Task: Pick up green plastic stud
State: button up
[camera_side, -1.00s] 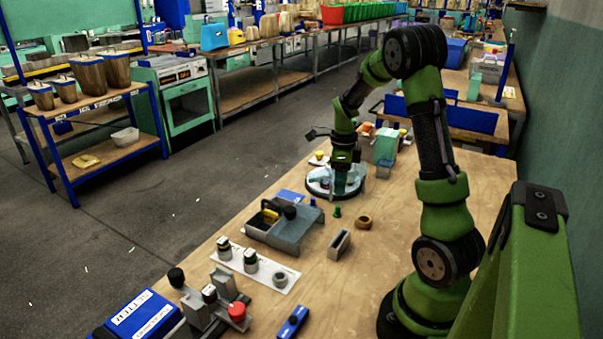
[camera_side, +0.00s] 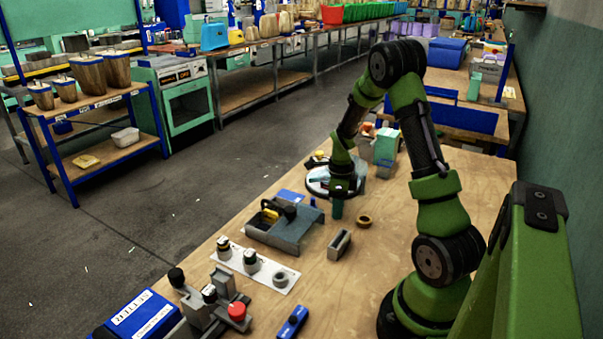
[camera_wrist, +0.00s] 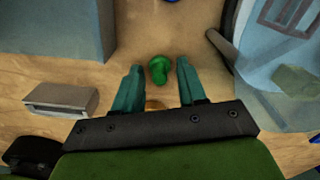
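The green plastic stud (camera_wrist: 158,69) stands on the wooden table in the wrist view, between and slightly beyond the tips of my two fingers. My gripper (camera_wrist: 158,76) is open, with one teal finger on each side of the stud and bare wood showing between. I cannot tell whether either finger touches it. In the side view my gripper (camera_side: 338,208) is low over the table, and its fingers hide the stud.
A brown ring (camera_side: 364,221) and a small grey block (camera_side: 339,244) lie nearby. A round white-and-blue dish (camera_side: 318,183) is just behind. Free wood lies to the right.

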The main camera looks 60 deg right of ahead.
grip_shut()
jog(key=shift+r, duration=0.5)
jog(key=r, duration=0.2)
jog(key=shift+s+a+r, duration=0.2)
jog(key=shift+s+r, duration=0.05)
jog(key=shift+r, duration=0.15)
jog(key=s+a, duration=0.3)
jog(key=s+a+r, duration=0.1)
jog(key=s+a, duration=0.2)
jog(key=s, duration=0.1)
jog(key=s+a, duration=0.4)
jog(key=shift+s+a+r, duration=0.1)
jog(key=shift+s+r, duration=0.05)
jog(key=shift+s, duration=0.1)
